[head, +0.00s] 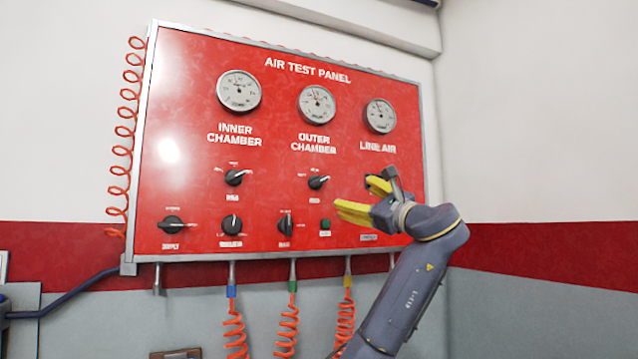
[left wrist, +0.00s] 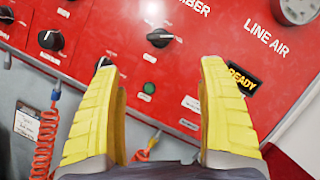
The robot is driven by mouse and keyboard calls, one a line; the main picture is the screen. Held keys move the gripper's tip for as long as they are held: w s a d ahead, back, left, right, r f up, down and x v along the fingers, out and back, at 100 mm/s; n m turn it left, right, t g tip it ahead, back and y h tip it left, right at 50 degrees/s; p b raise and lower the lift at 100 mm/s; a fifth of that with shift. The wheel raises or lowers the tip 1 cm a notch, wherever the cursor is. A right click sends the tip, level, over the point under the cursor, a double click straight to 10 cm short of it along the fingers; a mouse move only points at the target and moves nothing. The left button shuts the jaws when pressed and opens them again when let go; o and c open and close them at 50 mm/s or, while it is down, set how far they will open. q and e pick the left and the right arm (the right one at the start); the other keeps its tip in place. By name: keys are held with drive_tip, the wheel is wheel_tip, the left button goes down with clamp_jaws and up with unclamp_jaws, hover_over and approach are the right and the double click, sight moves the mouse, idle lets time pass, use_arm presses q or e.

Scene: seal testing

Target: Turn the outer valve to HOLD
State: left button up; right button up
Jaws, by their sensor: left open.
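The outer valve (head: 318,182) is a black knob with a pale pointer, below the OUTER CHAMBER gauge (head: 317,104) on the red panel. Its pointer leans to the right in the head view; the small labels around it are too blurred to read. The knob also shows in the left wrist view (left wrist: 160,38), beyond and roughly between the fingertips. My left gripper (head: 352,194) has two yellow fingers, open and empty, to the lower right of the knob and apart from it. It shows in the left wrist view too (left wrist: 160,66). My right gripper is not in view.
The inner knob (head: 235,177) is left of the outer one. The supply (head: 172,224), regulator (head: 232,224) and drain (head: 285,225) knobs and a green button (head: 325,224) line the bottom. A READY display (left wrist: 243,80) is beside the right finger. Orange coiled hoses (head: 236,330) hang below.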

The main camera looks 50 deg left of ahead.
sight(321, 182)
use_arm(q)
drive_tip(key=shift+m, duration=0.4)
drive_tip(key=x, duration=1.7)
drive_tip(key=shift+a+r, duration=0.1)
drive_tip(key=shift+a, duration=0.05)
drive_tip(key=c, duration=1.3)
